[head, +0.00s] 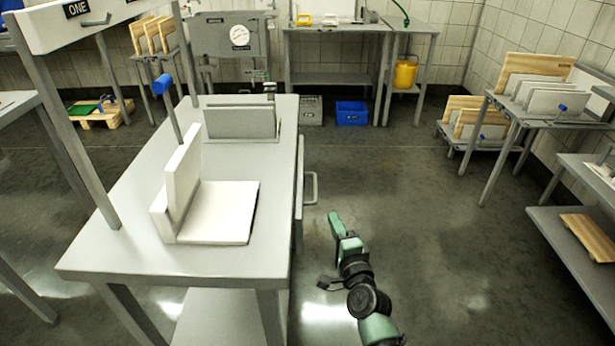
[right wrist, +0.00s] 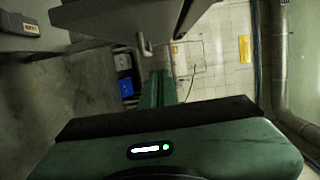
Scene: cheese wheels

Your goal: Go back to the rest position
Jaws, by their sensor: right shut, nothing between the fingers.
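My right gripper (head: 335,222) is green and shut, with nothing in it. In the head view it is held over open floor, just right of the steel table (head: 272,243) and below the handle (head: 312,187) on the table's side. It touches nothing that I can see. In the right wrist view its closed green fingers (right wrist: 158,90) point away from the camera, and the table's underside shows at the top left. My left gripper is not in view.
White boards (head: 222,212) stand and lie on the table, with a grey box-like block (head: 240,122) behind them. A blue crate (head: 351,113) is on the floor at the back. Racks with wooden boards (head: 588,236) line the right wall. The floor between is clear.

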